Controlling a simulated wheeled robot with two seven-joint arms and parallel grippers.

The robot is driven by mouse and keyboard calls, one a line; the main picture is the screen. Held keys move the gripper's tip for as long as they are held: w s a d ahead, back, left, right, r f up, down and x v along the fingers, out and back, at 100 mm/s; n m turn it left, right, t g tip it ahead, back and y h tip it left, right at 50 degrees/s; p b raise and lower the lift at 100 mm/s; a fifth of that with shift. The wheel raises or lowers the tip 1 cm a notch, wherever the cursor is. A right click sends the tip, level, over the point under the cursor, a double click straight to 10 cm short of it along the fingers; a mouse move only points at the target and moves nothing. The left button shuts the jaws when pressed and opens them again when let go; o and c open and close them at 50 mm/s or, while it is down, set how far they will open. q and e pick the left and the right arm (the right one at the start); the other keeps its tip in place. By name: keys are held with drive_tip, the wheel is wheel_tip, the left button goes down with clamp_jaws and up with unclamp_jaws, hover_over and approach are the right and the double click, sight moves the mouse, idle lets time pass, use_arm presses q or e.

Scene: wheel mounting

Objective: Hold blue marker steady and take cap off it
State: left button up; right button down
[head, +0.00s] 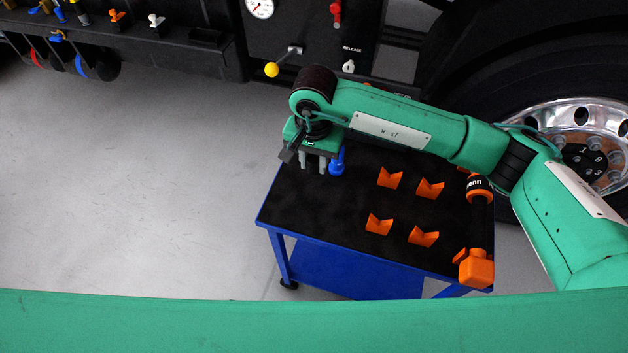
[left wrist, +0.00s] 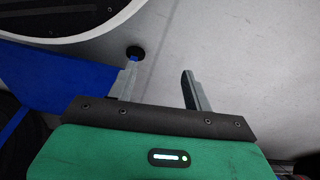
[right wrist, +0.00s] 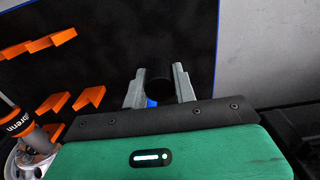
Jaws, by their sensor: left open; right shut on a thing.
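The blue marker (head: 337,161) stands roughly upright at the far left part of the cart's black top, against my right gripper (head: 314,165). In the right wrist view, a round dark end sits between the fingers of my right gripper (right wrist: 158,70), with a bit of the blue marker (right wrist: 151,103) below it. The right gripper is shut on the marker. Where the cap ends cannot be told. My left gripper (left wrist: 158,76) is open and empty in the left wrist view, with floor behind it. It is outside the head view.
The blue cart (head: 365,262) carries several orange V-shaped holders (head: 379,224) and an orange and black tool (head: 476,268) at its right. A truck wheel (head: 585,140) is at the right, and a truck panel with a yellow knob (head: 271,69) is behind. Floor on the left is clear.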

sight(314, 192)
wheel_tip(314, 192, down, 9)
drive_tip(key=shift+p, duration=0.3)
drive_tip(key=shift+f, duration=0.1)
use_arm(q)
drive_tip(key=shift+s+a+f, duration=0.1)
drive_tip(key=shift+s+f, duration=0.1)
drive_tip(key=shift+f, duration=0.3)
drive_tip(key=shift+s+a+f, duration=0.1)
drive_tip(key=shift+s+f, duration=0.1)
drive_tip(key=shift+f, duration=0.3)
